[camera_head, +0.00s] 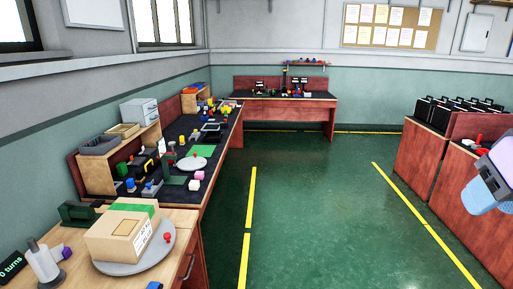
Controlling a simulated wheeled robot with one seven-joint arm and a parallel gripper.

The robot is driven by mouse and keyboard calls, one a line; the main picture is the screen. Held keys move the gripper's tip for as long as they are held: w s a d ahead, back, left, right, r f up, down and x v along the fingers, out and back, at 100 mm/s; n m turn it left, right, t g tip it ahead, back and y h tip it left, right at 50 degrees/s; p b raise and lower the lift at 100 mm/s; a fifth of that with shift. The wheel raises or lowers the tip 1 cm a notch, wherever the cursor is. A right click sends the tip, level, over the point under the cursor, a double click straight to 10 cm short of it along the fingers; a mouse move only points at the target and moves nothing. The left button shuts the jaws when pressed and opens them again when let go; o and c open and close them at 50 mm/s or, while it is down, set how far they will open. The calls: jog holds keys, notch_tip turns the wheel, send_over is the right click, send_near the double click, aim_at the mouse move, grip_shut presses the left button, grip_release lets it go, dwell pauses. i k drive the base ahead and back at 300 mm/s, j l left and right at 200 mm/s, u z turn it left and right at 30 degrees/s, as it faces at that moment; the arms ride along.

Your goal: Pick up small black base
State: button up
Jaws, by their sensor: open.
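I cannot tell for sure which thing is the small black base. Several small dark pieces lie on the long left workbench (180,193), among them a dark block (211,128) near its far part. More small dark items stand on the far workbench (285,103), too small to make out. A purple and light-blue part of my arm (487,190) shows at the right edge. My gripper's fingertips are not in the picture.
A cardboard box (118,235) sits on a grey round plate (160,252) at the near left. A white cylinder on a stand (43,262) is beside it. Black cases (437,112) stand on the right-hand benches. The green floor (310,200) between yellow lines is clear.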

aim_at(211, 136)
jog(key=i, duration=2.7)
jog(key=i+l, duration=0.1)
jog(key=i, duration=2.65)
jog(key=i+l+u, duration=0.15)
jog(key=i+u, duration=0.35)
jog(key=i, duration=0.15)
jog(key=i+l+u, duration=0.5)
jog(key=i, duration=0.15)
jog(key=i+l+u, duration=0.5)
jog(key=i+u, duration=0.1)
jog(key=u, duration=1.9)
